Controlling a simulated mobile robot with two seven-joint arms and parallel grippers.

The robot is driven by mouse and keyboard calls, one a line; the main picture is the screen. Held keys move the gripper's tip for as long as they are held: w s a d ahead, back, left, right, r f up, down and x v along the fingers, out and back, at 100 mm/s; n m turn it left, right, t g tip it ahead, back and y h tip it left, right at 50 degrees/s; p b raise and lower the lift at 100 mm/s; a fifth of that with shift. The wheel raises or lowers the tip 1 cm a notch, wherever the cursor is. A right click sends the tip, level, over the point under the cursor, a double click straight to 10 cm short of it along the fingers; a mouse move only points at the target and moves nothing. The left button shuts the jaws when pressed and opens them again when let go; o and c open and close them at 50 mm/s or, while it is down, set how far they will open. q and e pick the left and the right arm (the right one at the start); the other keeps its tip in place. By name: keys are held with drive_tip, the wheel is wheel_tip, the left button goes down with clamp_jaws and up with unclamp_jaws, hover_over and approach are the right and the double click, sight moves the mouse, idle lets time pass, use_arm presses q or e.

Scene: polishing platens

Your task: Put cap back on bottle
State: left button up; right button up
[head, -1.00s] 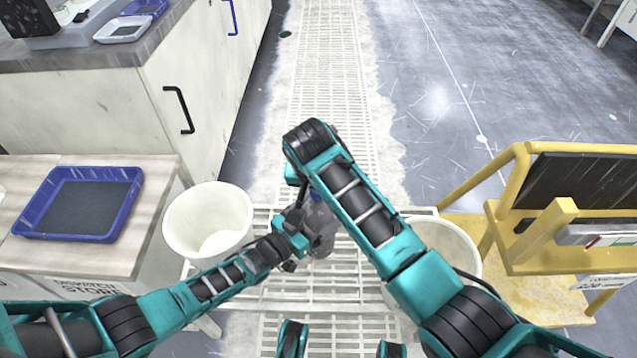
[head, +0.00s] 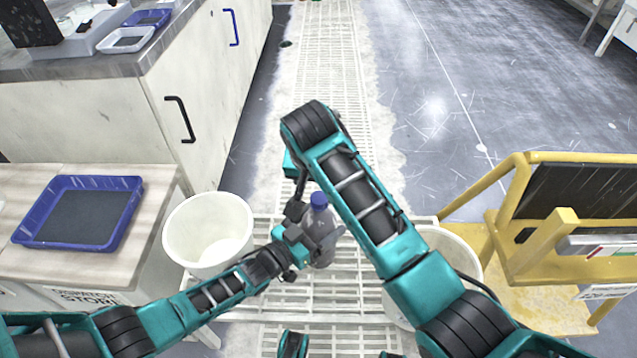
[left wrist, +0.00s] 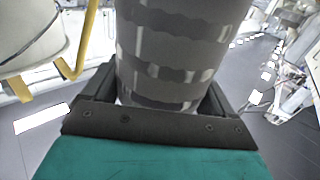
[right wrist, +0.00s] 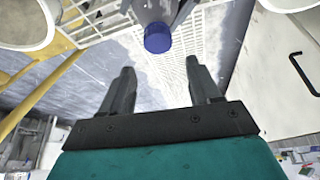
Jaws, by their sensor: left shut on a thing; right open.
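A grey translucent bottle (head: 320,229) stands upright over the white grating, its body filling the middle of the left wrist view (left wrist: 170,50). The blue cap (head: 319,199) sits on its top; the right wrist view shows the cap (right wrist: 158,38) at the bottle's end. My left gripper (head: 312,240) is shut around the bottle's body. My right gripper (right wrist: 162,78) is open and empty, its two fingers apart from the cap. In the head view my right forearm hides part of the right gripper.
A white bucket (head: 173,235) stands left of the bottle; another (head: 465,262) is partly behind my right arm. A blue tray (head: 125,230) lies on the left bench. A yellow frame (head: 500,195) stands at right. The grated walkway (head: 325,60) ahead is clear.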

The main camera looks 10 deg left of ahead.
drive_tip(key=shift+a, duration=0.1)
drive_tip(key=n, duration=0.3)
drive_tip(key=a+n+g, duration=0.1)
drive_tip(key=n, duration=0.2)
drive_tip(key=shift+r, duration=0.1)
drive_tip(key=n, duration=0.4)
drive_tip(key=n+g, duration=0.1)
drive_tip(key=n, duration=0.6)
drive_tip(key=shift+w+a+r+n+g, duration=0.1)
drive_tip(key=shift+a+r+n+g, duration=0.1)
drive_tip(key=shift+r+n+g, duration=0.2)
drive_tip(key=n, duration=0.3)
drive_tip(key=shift+w+d+r+n+g, duration=0.1)
drive_tip(key=shift+d+r+n+g, duration=0.05)
drive_tip(key=shift+r+n+g, duration=0.2)
drive_tip(key=n, duration=0.3)
drive_tip(key=shift+w+d+r+g, duration=0.15)
drive_tip(key=shift+d+r+g, duration=0.05)
drive_tip(key=shift+d+g, duration=0.1)
drive_tip(key=n, duration=0.2)
drive_tip(key=r+n, duration=0.1)
drive_tip(key=n, duration=0.1)
drive_tip(key=shift+w+d+g, duration=0.2)
drive_tip(key=shift+d+g, duration=0.05)
drive_tip(key=shift+d, duration=0.05)
drive_tip(key=shift+f, duration=0.1)
